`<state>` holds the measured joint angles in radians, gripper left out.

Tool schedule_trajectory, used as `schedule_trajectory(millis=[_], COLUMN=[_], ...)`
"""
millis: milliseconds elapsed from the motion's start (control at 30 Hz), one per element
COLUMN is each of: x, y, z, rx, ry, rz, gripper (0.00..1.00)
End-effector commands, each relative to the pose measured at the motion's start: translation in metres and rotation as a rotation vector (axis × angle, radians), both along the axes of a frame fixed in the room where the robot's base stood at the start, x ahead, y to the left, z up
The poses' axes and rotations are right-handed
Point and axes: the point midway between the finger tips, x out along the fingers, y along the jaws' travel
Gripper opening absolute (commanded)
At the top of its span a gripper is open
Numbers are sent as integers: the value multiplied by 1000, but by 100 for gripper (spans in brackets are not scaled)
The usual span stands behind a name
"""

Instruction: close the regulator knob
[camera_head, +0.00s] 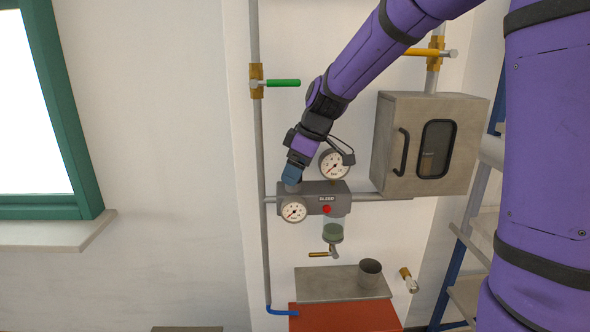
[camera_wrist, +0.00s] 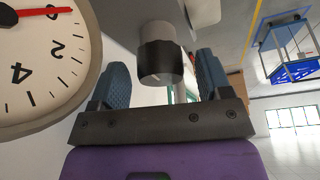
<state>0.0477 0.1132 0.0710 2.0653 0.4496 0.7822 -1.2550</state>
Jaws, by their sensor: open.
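The regulator (camera_head: 343,200) is a grey block on a pipe on the wall, with a red button (camera_head: 326,209) on its front. The regulator knob (camera_wrist: 160,55) is a short grey cylinder with a dark band in the wrist view. In the head view the knob (camera_head: 293,187) is mostly hidden by my gripper (camera_head: 292,176) at the block's upper left. In the wrist view my gripper (camera_wrist: 163,82) is open, its blue fingers on either side of the knob with gaps visible. A white gauge (camera_wrist: 40,62) with a red needle is close at left.
One gauge (camera_head: 334,163) is above the block and another (camera_head: 293,210) on its front. A grey cabinet (camera_head: 388,150) is at right. A green-handled valve (camera_head: 283,83) is upper left.

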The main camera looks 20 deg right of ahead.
Motion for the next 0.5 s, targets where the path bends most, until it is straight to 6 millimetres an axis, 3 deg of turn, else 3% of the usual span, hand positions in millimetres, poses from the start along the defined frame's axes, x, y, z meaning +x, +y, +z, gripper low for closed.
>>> schedule_trajectory(millis=[233,500], x=[-2,-12], y=[-4,-20], z=[11,57], rx=[0,-1], ry=[-2,-5], rz=[-1,-1], gripper=[72,72])
